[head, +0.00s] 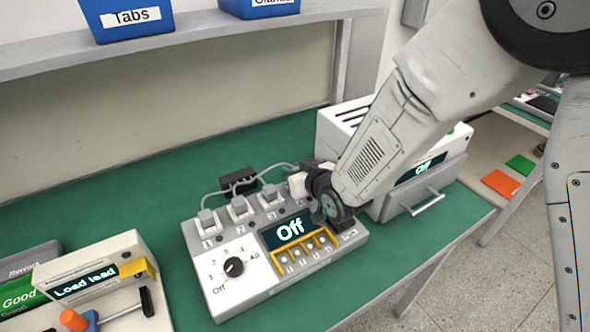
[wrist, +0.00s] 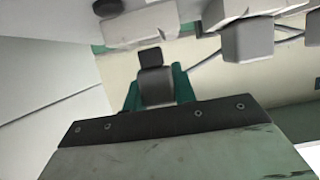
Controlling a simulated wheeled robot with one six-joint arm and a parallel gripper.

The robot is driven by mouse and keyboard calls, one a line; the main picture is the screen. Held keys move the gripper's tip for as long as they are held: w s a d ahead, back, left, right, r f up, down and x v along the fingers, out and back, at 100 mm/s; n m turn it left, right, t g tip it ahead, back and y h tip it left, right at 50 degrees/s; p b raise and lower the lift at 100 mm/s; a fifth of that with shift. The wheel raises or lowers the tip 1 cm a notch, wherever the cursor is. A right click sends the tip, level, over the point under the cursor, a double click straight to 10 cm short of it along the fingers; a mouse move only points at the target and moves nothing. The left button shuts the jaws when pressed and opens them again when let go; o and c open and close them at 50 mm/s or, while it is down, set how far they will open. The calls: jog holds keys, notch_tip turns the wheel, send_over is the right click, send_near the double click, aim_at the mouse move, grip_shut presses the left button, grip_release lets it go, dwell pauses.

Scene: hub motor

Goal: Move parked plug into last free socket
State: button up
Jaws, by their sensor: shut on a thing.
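The test box (head: 232,292) stands on the green bench with a row of numbered sockets along its back. Grey plugs sit along this row, at the left (head: 207,217), the middle (head: 239,206) and further right (head: 270,193). My gripper (head: 318,188) is at the right end of the row, low over the box; the wrist hides the socket there. In the wrist view my gripper (wrist: 156,86) is shut on a grey plug with a dark end (wrist: 155,84), between teal fingers. Other grey plugs (wrist: 248,40) show at upper right. Whether the held plug is seated cannot be told.
The box display (head: 289,229) reads Off, and its black knob (head: 233,267) is at front left. A black block (head: 238,181) with cables lies behind. A white unit (head: 345,118) with a drawer stands close right. A Load lead fixture (head: 95,270) is at left.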

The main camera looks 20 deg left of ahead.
jog(key=shift+f, duration=0.45)
jog(key=o, duration=1.1)
jog(key=shift+c, duration=0.2)
